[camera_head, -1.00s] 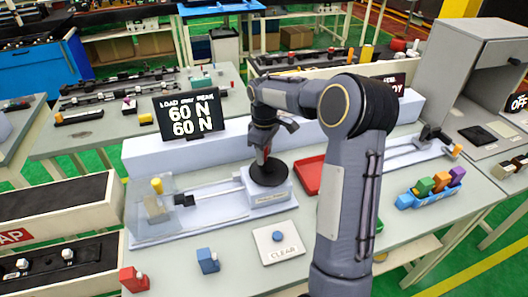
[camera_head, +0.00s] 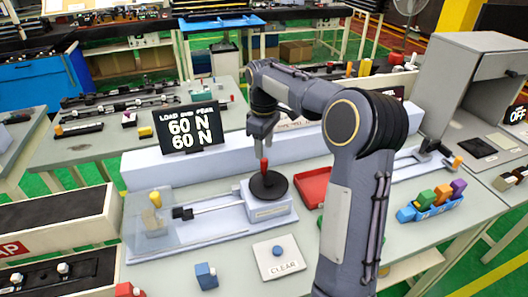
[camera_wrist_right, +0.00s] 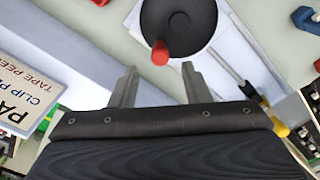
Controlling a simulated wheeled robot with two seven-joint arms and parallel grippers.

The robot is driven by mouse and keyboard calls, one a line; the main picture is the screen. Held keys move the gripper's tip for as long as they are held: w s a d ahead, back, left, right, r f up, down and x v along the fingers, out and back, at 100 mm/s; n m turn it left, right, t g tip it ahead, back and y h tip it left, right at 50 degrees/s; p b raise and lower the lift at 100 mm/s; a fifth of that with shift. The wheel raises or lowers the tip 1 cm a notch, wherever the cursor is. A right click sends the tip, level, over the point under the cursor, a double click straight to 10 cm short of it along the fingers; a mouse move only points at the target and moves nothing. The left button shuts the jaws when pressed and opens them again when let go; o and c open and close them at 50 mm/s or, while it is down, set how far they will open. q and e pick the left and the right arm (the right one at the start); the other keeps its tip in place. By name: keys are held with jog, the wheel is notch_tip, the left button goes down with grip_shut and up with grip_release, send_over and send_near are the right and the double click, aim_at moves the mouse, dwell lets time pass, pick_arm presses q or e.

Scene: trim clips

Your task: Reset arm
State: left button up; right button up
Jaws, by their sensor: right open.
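My right gripper (camera_head: 262,128) hangs over the test stand, above a red-tipped lever (camera_head: 264,165) that stands on a round black disc (camera_head: 268,186). In the right wrist view the two fingers (camera_wrist_right: 155,85) are apart, and the red tip (camera_wrist_right: 160,53) lies beyond them with nothing between the fingers. The disc sits on a pale block (camera_head: 268,209) at the right end of a rail fixture with a clear cover (camera_head: 150,215). A black display (camera_head: 188,128) behind reads 60 N twice. My left gripper is not in view.
A CLEAR button plate (camera_head: 278,257) and a blue clip (camera_head: 206,275) lie in front. A red tray (camera_head: 314,187) is right of the block, partly behind my right arm. A blue holder with coloured clips (camera_head: 430,208) stands farther right.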

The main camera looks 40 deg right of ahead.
dwell(0.5)
jog(key=s+a+r+m+t+y, duration=0.3)
jog(key=s+a, duration=0.5)
jog(key=s, duration=0.6)
jog(key=s+a+f+m+t, duration=0.2)
jog(key=s+a+f+m, duration=0.2)
jog(key=s+a, duration=0.5)
jog(key=s+f, duration=0.1)
jog(key=s, duration=0.3)
jog(key=shift+a+t+y, duration=0.25)
jog(key=shift+t+y, duration=0.05)
jog(key=shift+y, duration=0.1)
